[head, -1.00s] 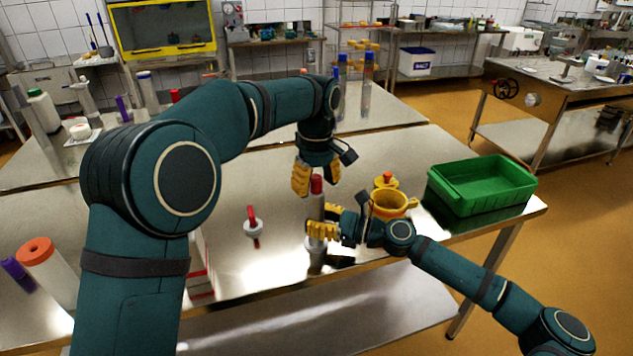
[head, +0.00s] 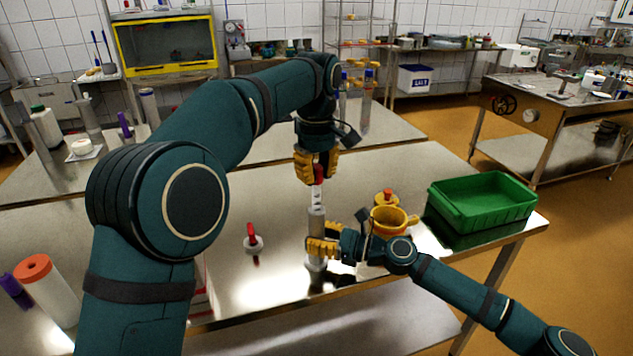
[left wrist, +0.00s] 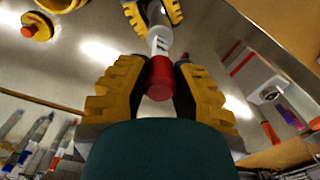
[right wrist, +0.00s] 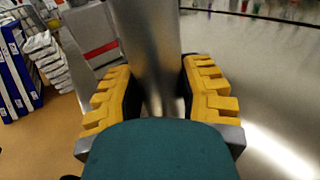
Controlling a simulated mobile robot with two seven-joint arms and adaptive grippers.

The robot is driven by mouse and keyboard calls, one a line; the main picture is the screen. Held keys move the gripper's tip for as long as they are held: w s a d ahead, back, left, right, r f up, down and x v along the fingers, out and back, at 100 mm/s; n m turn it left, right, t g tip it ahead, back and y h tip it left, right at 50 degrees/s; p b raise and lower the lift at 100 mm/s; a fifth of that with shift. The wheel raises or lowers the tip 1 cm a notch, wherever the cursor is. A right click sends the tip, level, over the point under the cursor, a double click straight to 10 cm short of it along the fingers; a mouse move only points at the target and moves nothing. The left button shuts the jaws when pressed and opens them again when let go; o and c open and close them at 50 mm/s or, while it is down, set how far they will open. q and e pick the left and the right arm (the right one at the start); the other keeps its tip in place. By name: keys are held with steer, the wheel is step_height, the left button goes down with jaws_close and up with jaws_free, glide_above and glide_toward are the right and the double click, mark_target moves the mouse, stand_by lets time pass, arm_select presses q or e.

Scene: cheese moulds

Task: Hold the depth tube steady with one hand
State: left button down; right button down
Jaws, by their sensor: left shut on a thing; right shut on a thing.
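The depth tube (head: 316,222) is a grey metal cylinder standing upright near the table's front edge; it fills the upper middle of the right wrist view (right wrist: 148,45). My right gripper (head: 322,247) is shut around its lower part. A white rod with dark marks (head: 317,198) and a red top (head: 319,173) rises from the tube's upper end. My left gripper (head: 317,165) is above, pointing down, shut on the red top. The left wrist view shows the red top (left wrist: 160,80) between the fingers. The rod's lower end is hidden inside the tube.
A yellow mug-like pot (head: 388,222) and a green crate (head: 482,202) stand to the right. A white piece with a red handle (head: 253,240) lies to the left. An orange-topped white cylinder (head: 48,288) is farther left. The steel table (head: 230,200) is clear between them.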

mark_target(317, 166)
arm_select(q)
steer(key=shift+s, duration=0.1)
steer(key=c, duration=0.7)
jaws_free()
steer(key=shift+c, duration=0.2)
steer(key=shift+r, duration=3.75)
